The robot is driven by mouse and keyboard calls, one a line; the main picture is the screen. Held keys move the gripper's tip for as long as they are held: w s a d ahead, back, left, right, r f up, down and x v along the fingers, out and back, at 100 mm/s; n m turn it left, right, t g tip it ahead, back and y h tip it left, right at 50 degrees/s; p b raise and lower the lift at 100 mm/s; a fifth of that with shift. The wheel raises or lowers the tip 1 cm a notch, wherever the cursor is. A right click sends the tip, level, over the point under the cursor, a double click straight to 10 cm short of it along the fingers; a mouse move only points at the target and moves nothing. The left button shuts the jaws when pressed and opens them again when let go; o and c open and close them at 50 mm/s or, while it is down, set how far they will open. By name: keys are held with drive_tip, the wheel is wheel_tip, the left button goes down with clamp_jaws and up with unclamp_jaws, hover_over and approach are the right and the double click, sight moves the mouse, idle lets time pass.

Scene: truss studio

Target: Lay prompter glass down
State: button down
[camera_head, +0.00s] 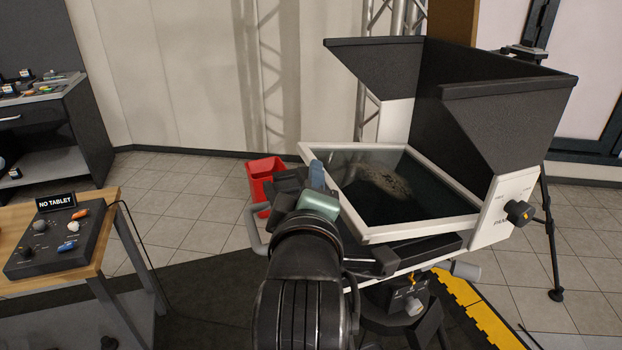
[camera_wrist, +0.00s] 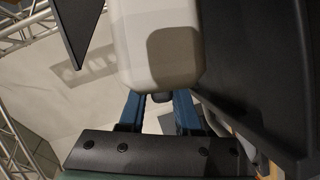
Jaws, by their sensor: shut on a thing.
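The prompter glass (camera_head: 395,190) is a dark, reflective pane in a pale frame (camera_head: 420,232). In the head view it lies close to flat in front of the black hood (camera_head: 455,110), over a dark base (camera_head: 425,253). I cannot tell whether the frame rests on the base. My gripper (camera_head: 317,175) is at the frame's left edge, its blue fingers shut on it; the grip point is partly hidden by my wrist. In the wrist view my blue fingers (camera_wrist: 160,112) point at a pale rounded block (camera_wrist: 158,45), with a small dark nub between them.
A white side panel with a black knob (camera_head: 518,212) stands right of the glass. A red bin (camera_head: 264,180) is on the floor behind. A wooden table (camera_head: 95,250) with a control box (camera_head: 60,240) is at left. Tripod legs (camera_head: 553,240) stand at right.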

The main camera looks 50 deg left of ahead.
drive_tip(key=shift+f, duration=0.45)
drive_tip(key=c, duration=0.8)
unclamp_jaws()
drive_tip(key=shift+o, duration=0.4)
drive_tip(key=shift+r, duration=0.15)
drive_tip(key=v, duration=0.3)
drive_tip(key=p+v, duration=0.1)
drive_tip(key=v, duration=0.1)
drive_tip(key=shift+s+d+r, duration=0.15)
drive_tip(key=shift+d+r, duration=0.1)
drive_tip(key=shift+r, duration=0.1)
drive_tip(key=p+v, duration=0.2)
drive_tip(key=p, duration=0.3)
drive_tip(key=shift+s+r, duration=0.1)
drive_tip(key=shift+s, duration=0.05)
drive_tip(key=p+v, duration=0.2)
drive_tip(key=p, duration=0.2)
drive_tip(key=shift+s+d+p, duration=0.15)
drive_tip(key=shift+d+p, duration=0.1)
drive_tip(key=shift+p, duration=0.15)
drive_tip(key=shift+p+v, duration=1.15)
drive_tip(key=shift+v, duration=0.05)
drive_tip(key=shift+f, duration=0.3)
